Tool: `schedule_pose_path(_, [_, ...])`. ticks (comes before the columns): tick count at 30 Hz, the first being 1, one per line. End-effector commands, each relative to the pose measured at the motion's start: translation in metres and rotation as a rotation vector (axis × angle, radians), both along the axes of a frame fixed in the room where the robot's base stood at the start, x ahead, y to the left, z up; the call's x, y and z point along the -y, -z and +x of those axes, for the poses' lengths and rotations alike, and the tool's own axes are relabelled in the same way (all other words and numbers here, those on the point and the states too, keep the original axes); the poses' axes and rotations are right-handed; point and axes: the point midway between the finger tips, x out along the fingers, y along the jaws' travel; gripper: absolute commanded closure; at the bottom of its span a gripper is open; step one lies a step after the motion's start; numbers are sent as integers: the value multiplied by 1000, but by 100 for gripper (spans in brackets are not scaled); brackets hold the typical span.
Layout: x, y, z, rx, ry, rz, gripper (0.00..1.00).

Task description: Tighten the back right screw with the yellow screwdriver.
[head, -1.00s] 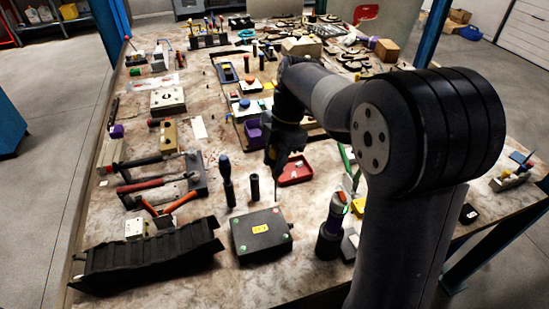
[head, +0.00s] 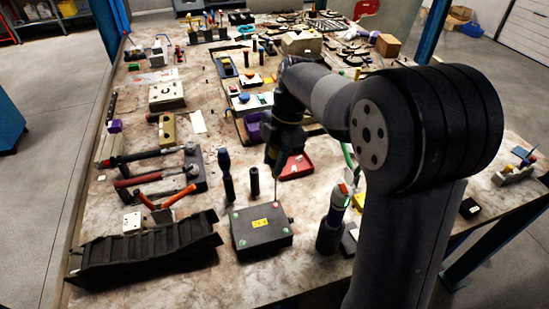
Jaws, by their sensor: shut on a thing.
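A dark box (head: 262,238) with a yellow label (head: 260,224) on its lid and small coloured spots near its corners lies at the front middle of the bench. My gripper (head: 275,165) points down above and behind the box's back right corner. It is shut on a screwdriver, whose thin shaft (head: 276,190) hangs below the jaws. The handle is mostly hidden by the jaws, so its colour is unclear. The shaft's tip is at or just over the back right screw (head: 277,207); contact is too small to tell.
A dark blue-handled tool (head: 226,175) and a black cylinder (head: 254,185) stand upright behind the box. A dark ribbed ramp (head: 145,252) lies left. A bottle-like tool in a dark holder (head: 329,238) stands right. A red tray (head: 297,168) lies behind my gripper.

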Motion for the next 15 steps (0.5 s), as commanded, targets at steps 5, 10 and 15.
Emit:
schedule_pose_path(5, [0,2,0,0,0,0,100])
schedule_pose_path(10, [0,5,0,0,0,0,100])
schedule_pose_path(15, [0,8,0,0,0,0,100])
